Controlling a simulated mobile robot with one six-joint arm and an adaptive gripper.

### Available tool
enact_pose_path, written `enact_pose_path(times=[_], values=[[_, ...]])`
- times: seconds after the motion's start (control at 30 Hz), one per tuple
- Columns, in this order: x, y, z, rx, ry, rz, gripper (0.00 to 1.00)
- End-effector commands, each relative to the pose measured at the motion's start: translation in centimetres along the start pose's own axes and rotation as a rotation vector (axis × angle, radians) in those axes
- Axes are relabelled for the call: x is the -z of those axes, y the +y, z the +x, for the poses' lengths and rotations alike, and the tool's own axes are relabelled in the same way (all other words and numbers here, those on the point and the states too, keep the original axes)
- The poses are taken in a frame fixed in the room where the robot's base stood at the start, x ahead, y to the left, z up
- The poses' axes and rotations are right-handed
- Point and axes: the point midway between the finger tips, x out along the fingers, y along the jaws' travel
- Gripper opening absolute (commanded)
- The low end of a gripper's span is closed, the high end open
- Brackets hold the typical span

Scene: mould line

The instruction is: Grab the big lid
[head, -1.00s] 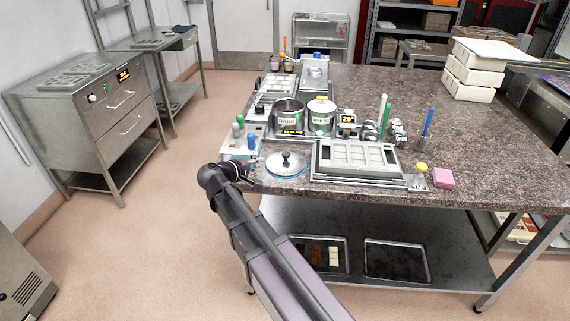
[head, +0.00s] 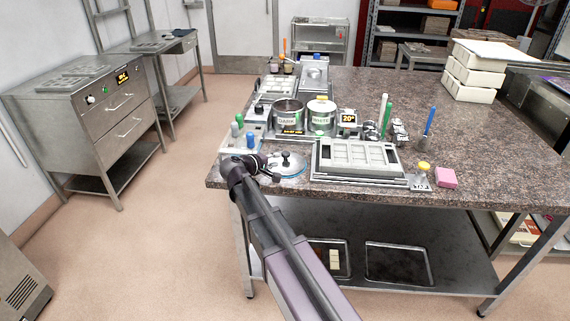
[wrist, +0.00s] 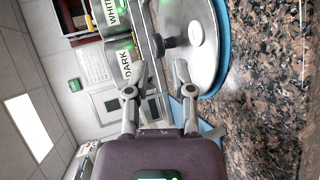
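The big lid (head: 287,167) is a round, shiny disc with a dark knob on top. It lies on a blue-edged round base on the granite table, near the front edge. It also shows in the wrist view (wrist: 203,62), with its knob (wrist: 170,40) just beyond the fingers. My gripper (head: 272,172) is at the left side of the lid, in line with the knob. In the wrist view my gripper (wrist: 163,75) has its two fingers spread apart with nothing between them. The fingertips are short of the knob.
Pots labelled DARK (head: 288,114) and WHITE (head: 320,116) stand behind the lid. A grey mould tray (head: 357,160) lies close to its right. Small bottles (head: 238,124) stand behind left. A pink block (head: 446,178) sits farther right. The table's right half is largely clear.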

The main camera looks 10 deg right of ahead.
Motion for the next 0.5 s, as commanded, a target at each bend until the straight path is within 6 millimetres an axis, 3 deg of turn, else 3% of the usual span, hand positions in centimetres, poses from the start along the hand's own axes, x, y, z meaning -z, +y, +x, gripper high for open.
enact_pose_path(times=[0.27, 0.5], values=[[0.2, -0.1, 0.5, 0.0, 0.0, 0.0, 0.31], [0.7, 0.0, 3.1, 0.0, -0.001, 0.001, 0.31]])
